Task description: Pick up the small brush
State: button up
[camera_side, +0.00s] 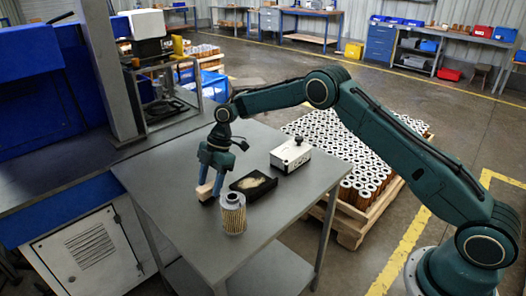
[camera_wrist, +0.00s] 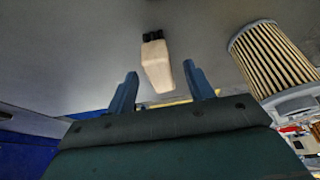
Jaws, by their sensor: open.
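The small brush appears as a pale, wood-coloured block (camera_side: 205,191) at the left of the grey table. In the wrist view it is a pale block (camera_wrist: 157,66) with dark tufts at its far end. My gripper (camera_side: 206,182) points down at it from above. In the wrist view my gripper (camera_wrist: 160,72) is open, with one blue finger on each side of the block and gaps between. The lower finger ends are partly hidden by the block in the side view. I cannot tell whether the block touches the table.
A pleated filter cartridge (camera_side: 233,215) stands close to the right of the block. A black tray (camera_side: 240,192) with pale material and a white box (camera_side: 290,156) with a black knob lie further right. A pallet of many cartridges (camera_side: 350,235) stands beyond the table (camera_side: 275,222). The front right tabletop is clear.

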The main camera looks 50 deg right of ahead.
aim_at(208, 186)
jog(key=shift+x, duration=1.35)
jog(key=c, duration=1.1)
jog(key=shift+r, duration=0.1)
jog(key=shift+r, duration=5)
